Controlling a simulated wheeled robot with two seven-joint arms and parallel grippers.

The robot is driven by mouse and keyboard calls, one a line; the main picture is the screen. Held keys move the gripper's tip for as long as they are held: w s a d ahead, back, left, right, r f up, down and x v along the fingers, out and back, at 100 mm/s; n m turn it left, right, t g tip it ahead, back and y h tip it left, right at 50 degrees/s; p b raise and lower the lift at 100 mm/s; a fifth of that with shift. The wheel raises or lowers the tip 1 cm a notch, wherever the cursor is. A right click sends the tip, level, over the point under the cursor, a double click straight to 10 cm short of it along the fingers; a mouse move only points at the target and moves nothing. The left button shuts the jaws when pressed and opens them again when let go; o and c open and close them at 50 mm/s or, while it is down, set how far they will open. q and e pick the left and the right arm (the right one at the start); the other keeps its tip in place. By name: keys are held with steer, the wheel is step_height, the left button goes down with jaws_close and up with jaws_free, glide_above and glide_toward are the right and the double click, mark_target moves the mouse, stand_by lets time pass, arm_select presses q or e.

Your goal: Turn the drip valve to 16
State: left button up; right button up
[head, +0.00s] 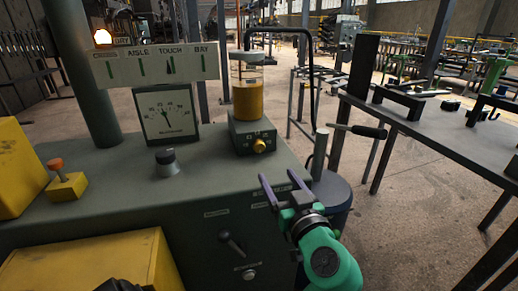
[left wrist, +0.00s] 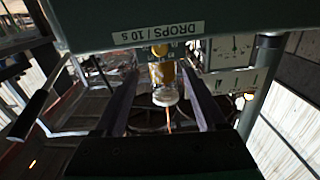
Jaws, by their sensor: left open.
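The drip valve appears to be the yellow knob (head: 259,146) on the front of a grey-green box under an amber oil cup (head: 248,100). The yellow knob also shows in the left wrist view (left wrist: 160,50), upside down, beyond the fingers. A dial gauge (head: 165,112) stands left of it; its needle points up and slightly left, its numbers too small to read. My left gripper (head: 282,182) is open and empty, below and right of the knob and apart from it. In the left wrist view its fingers (left wrist: 158,70) stand apart. My right gripper is not in view.
A dark knob (head: 167,160) and a red-topped yellow block (head: 65,182) stand on the machine top. A pale sign (head: 155,64) hangs above the gauge. A "DROPS / 10 s" label (left wrist: 158,32) shows inverted. A workbench (head: 430,125) stands at right, with floor between.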

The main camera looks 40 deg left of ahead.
mark_target(260, 149)
arm_select(q)
steer(key=p+x, duration=0.1)
steer(key=x, duration=1.1)
steer(key=shift+a+r, duration=0.1)
steer(key=shift+w+a, duration=0.25)
steer(key=shift+a, duration=0.15)
jaws_close()
steer(key=shift+f+m+b, duration=0.2)
steer(key=shift+m+b, duration=0.3)
steer(key=shift+m, duration=0.1)
steer(key=shift+r, duration=0.1)
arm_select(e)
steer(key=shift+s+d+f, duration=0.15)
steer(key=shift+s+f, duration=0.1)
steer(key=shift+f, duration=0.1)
